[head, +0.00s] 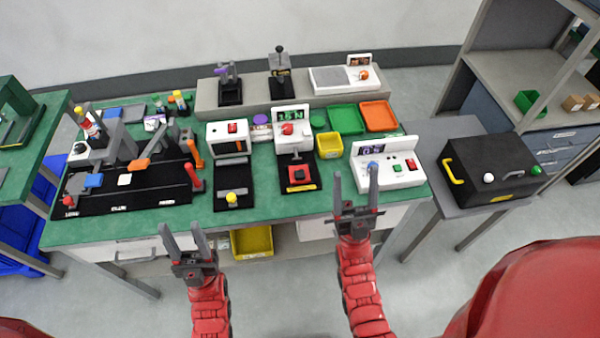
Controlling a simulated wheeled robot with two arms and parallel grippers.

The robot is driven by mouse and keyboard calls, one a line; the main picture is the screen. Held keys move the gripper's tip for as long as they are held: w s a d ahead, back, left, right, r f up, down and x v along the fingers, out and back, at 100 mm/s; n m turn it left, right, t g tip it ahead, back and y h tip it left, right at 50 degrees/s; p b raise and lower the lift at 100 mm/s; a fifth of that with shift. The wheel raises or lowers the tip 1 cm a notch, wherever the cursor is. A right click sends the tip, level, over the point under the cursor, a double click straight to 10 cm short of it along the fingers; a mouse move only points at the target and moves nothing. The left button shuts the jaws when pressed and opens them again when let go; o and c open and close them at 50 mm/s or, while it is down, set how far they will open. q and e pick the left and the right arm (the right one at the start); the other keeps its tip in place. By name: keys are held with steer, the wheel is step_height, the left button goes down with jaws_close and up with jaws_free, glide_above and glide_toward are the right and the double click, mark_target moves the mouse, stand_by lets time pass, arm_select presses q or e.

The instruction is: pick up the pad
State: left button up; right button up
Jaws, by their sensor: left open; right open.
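I cannot tell for sure which item is the pad. A small white square pad (124,180) lies flat on the black fixture (130,198) at the left of the green bench. A blue flat piece (93,180) lies to its left on the same fixture. My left gripper (180,228) is open and empty in front of the bench's front edge, below and right of the white square. My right gripper (356,172) is open and empty, its fingers overlapping the front of the white button console (388,173) in the picture. Neither gripper visibly touches anything.
Near the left gripper stand a black station with a yellow knob (232,198) and a press with a red block (298,178). Yellow (329,145), green (343,117) and orange (380,115) trays sit at the back right. A black box (490,165) stands on the right side table.

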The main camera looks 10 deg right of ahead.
steer(key=w+a+f+m+g+h+p, duration=0.1)
steer(key=w+f+g+p, duration=0.3)
steer(key=w, duration=0.8)
steer(key=w+a+f+m+g+h+p, duration=0.1)
steer(key=w+f+g, duration=0.1)
steer(key=w+g, duration=0.75)
steer(key=w+a+f+m+g+h+p, duration=0.15)
steer(key=w+f, duration=0.25)
steer(key=w, duration=1)
step_height(320, 180, up, 2)
steer(key=g+p, duration=0.7)
steer(key=g, duration=1)
glide_above(299, 170)
steer(key=shift+n+h, duration=0.45)
step_height(299, 170, down, 10)
steer(key=b, duration=1)
steer(key=shift+w+d, duration=0.15)
steer(key=shift+f+p, duration=0.45)
steer(key=shift+p, duration=0.75)
steer(key=shift+f+p, duration=0.45)
steer(key=shift+p, duration=0.1)
steer(key=f, duration=0.1)
steer(key=f+p, duration=0.1)
steer(key=f, duration=0.1)
steer(key=shift+s+p, duration=0.25)
steer(key=shift+p, duration=0.1)
steer(key=shift+w+f, duration=0.1)
steer(key=shift+f, duration=0.75)
